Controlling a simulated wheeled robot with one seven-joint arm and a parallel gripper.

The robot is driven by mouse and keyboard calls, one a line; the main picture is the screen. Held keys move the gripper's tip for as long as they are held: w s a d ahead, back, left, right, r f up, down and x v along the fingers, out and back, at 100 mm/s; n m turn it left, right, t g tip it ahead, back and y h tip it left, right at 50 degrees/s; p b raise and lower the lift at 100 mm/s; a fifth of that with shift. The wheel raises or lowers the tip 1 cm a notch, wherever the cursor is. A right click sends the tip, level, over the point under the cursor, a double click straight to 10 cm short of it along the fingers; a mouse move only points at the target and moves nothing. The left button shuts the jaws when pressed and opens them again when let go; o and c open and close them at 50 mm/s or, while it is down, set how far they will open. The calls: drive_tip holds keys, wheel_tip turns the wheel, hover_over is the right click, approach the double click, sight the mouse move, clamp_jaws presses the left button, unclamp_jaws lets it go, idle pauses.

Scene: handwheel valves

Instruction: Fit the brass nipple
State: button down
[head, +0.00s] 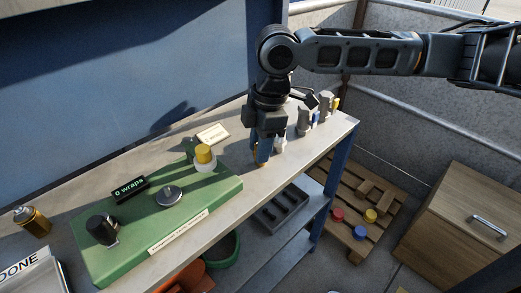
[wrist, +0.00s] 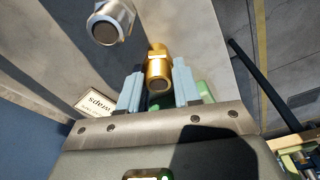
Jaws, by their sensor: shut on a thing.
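My gripper (head: 263,154) points down over the bench, right of the green board. In the wrist view its two pale blue fingers (wrist: 157,78) are closed on the sides of the brass nipple (wrist: 158,66), a short golden fitting with a hex collar and a dark open end. In the head view only a small brass bit shows at the fingertips. A silver metal fitting (wrist: 112,20) with a dark round bore is at the top left of the wrist view, apart from the nipple. I cannot tell the nipple's height above the bench.
Grey fittings (head: 305,120) stand behind my gripper.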

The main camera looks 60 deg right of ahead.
drive_tip(key=shift+r, duration=0.1)
drive_tip(key=shift+r, duration=0.55)
wheel_tip(320, 180, up, 3)
drive_tip(key=shift+f, duration=0.2)
drive_tip(key=s+d+r, duration=0.7)
drive_tip(key=s+d, duration=0.1)
drive_tip(key=shift+s, duration=0.15)
drive_tip(key=shift+d+r, duration=0.1)
drive_tip(key=c, duration=1.4)
unclamp_jaws()
clamp_jaws()
